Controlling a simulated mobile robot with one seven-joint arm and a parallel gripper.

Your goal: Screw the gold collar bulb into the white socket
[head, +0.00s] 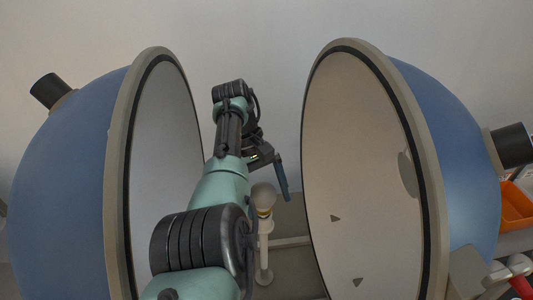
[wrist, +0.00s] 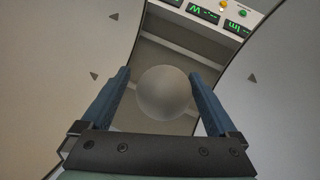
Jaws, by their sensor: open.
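A frosted round bulb (head: 264,194) with a gold band (head: 264,212) below its globe stands upright on top of a slim white post (head: 263,250), between two open half-spheres. The socket itself is hard to make out at this size, so I cannot tell how far the bulb is seated. My gripper (head: 277,172) is above the bulb in the head view, partly hidden by my own arm. In the wrist view, my gripper (wrist: 162,78) is open, with its two blue fingers either side of the bulb globe (wrist: 165,93). The globe hides its collar there.
The left blue half-sphere (head: 127,100) and the right one (head: 435,110) wall in the arm on both sides. A panel with green displays (wrist: 205,14) shows at the top of the wrist view. An orange bin (head: 516,205) stands at far right, with red-and-white items (head: 520,265) below.

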